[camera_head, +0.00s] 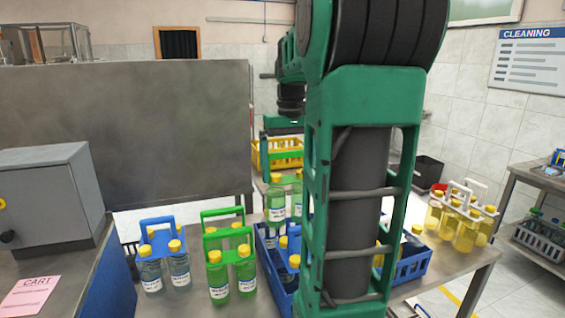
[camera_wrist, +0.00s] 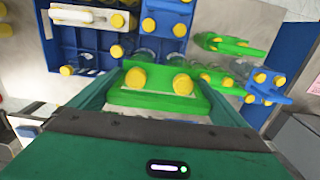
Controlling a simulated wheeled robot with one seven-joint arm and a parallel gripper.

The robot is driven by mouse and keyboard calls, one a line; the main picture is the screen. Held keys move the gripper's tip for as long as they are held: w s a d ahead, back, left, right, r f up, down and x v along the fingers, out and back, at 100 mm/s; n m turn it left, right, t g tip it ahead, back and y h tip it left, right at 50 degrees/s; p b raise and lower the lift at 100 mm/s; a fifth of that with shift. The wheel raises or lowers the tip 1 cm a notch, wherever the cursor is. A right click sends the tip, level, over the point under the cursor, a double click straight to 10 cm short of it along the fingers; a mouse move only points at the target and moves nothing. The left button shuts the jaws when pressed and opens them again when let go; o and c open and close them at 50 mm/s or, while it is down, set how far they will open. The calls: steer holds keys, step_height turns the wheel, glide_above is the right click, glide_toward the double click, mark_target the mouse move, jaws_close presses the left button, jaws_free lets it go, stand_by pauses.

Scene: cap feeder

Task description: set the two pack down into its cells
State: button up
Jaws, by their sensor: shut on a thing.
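My gripper (camera_head: 284,148) is shut on a green-handled two pack (camera_head: 276,202) of clear bottles with yellow caps. In the wrist view the held two pack (camera_wrist: 155,98) shows its two caps between my fingers. It hangs upright near the back left of the blue crate (camera_head: 413,269); how high its bases are over the cells I cannot tell. My arm hides much of the crate in the head view. The wrist view shows the crate (camera_wrist: 62,52) with empty cells at left, and a white-handled pack (camera_wrist: 88,17) and a blue-handled pack (camera_wrist: 167,18) at its far side.
Green two packs (camera_head: 230,272) and a blue two pack (camera_head: 163,262) stand left of the crate. A white-handled pack of yellow bottles (camera_head: 463,222) stands to its right. A yellow crate (camera_head: 270,152) is behind. A grey machine box (camera_head: 45,200) stands far left.

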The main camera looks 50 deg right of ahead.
mark_target(288, 179)
step_height(288, 179, down, 14)
stand_by(1.4)
steer(key=shift+f, duration=0.6)
stand_by(0.5)
steer(key=o, duration=1.7)
steer(key=shift+r, duration=0.1)
step_height(288, 179, up, 11)
steer(key=shift+w+f, duration=0.1)
steer(key=shift+f, duration=0.1)
